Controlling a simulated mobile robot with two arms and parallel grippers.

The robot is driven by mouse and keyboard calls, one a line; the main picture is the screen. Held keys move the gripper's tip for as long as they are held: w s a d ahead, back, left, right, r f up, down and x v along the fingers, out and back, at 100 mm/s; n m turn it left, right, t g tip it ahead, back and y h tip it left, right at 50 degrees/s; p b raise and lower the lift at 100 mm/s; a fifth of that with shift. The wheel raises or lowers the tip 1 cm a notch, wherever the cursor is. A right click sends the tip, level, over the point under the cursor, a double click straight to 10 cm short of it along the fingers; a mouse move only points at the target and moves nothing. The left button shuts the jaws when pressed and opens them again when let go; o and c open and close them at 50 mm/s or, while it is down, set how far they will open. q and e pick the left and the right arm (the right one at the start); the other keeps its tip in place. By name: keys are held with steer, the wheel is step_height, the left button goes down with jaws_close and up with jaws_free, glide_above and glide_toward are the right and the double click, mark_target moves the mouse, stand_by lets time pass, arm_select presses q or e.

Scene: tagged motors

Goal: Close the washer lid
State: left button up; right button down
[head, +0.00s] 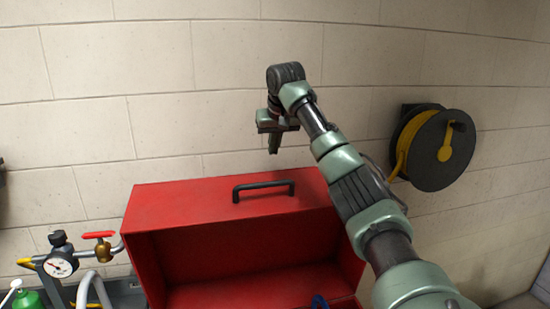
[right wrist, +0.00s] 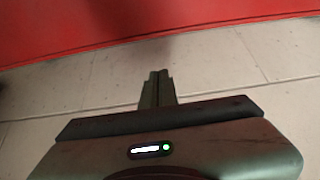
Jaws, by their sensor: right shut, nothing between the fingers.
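The red washer lid (head: 240,250) stands raised in the head view, its hollow inside facing me. A black handle (head: 263,188) is on its upward-facing edge panel. My right gripper (head: 273,148) points down above and behind the lid's upper edge, near the wall. Its fingers are shut and empty, with no visible contact with the lid. In the right wrist view the shut fingers (right wrist: 157,86) show against the pale wall, and the red lid (right wrist: 120,22) fills the top. My left gripper is not in view.
A pale block wall (head: 150,60) runs behind the washer. A black reel with yellow hose (head: 440,150) hangs on it at the right. A pressure gauge (head: 58,266) and a red-handled valve (head: 102,245) stand at the lower left. A blue item (head: 320,301) shows at the bottom edge.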

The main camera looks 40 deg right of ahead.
steer(key=f+p, duration=0.1)
steer(key=f, duration=0.1)
steer(key=s+f+p, duration=0.1)
steer(key=f, duration=0.1)
steer(key=shift+a, duration=0.2)
steer(key=shift+s+a+f, duration=0.1)
steer(key=shift+s+f, duration=0.05)
steer(key=shift+f, duration=0.15)
